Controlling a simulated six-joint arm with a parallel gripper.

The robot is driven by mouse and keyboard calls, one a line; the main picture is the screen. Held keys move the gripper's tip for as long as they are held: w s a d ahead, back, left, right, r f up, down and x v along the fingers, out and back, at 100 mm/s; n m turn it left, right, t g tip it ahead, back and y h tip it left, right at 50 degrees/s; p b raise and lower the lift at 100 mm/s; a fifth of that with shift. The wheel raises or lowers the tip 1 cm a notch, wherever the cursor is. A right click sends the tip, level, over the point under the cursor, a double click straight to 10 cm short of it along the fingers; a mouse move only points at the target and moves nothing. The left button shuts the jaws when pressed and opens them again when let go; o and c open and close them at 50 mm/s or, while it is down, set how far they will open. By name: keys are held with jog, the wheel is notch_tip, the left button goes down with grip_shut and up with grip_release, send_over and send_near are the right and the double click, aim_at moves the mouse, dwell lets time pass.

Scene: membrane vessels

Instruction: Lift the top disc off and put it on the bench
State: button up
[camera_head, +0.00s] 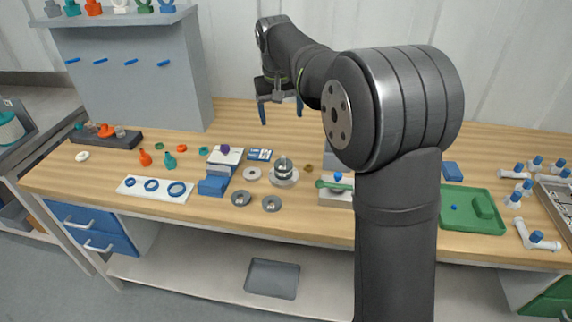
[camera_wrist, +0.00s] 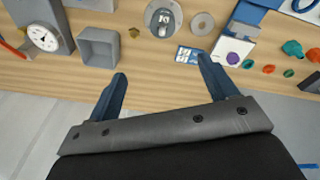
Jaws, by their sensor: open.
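A small metal vessel stack (camera_head: 284,168) stands on a round pale base near the middle of the bench. It also shows at the top of the wrist view (camera_wrist: 163,20), seen from above. Its separate layers are too small to tell apart, so I cannot make out the top disc. My gripper (camera_head: 281,116) is open and empty, high above the back of the bench, behind the stack and apart from it. In the wrist view its two blue fingers (camera_wrist: 162,88) are spread over bare wood.
A blue-and-grey stepped block (camera_head: 213,185) stands further left. A grey open box (camera_wrist: 98,47) and a gauge (camera_wrist: 43,37) show in the wrist view. The bench behind the stack is clear.

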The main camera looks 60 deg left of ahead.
aim_at(284, 157)
jog(key=shift+w+a+f+n+g+h, duration=0.25)
jog(key=shift+w+a+f+n, duration=0.3)
jog(key=shift+f, duration=2.7)
jog(key=shift+w+a+f+n+g+h, duration=0.25)
jog(key=shift+f+n, duration=0.55)
jog(key=shift+f, duration=2.4)
jog(key=shift+w+a+f+n+g+h, duration=0.1)
jog(key=shift+w+a+f+n+g, duration=0.4)
jog(key=shift+f, duration=2.75)
jog(key=shift+d, duration=0.15)
jog(key=shift+c, duration=0.5)
jog(key=c, duration=1)
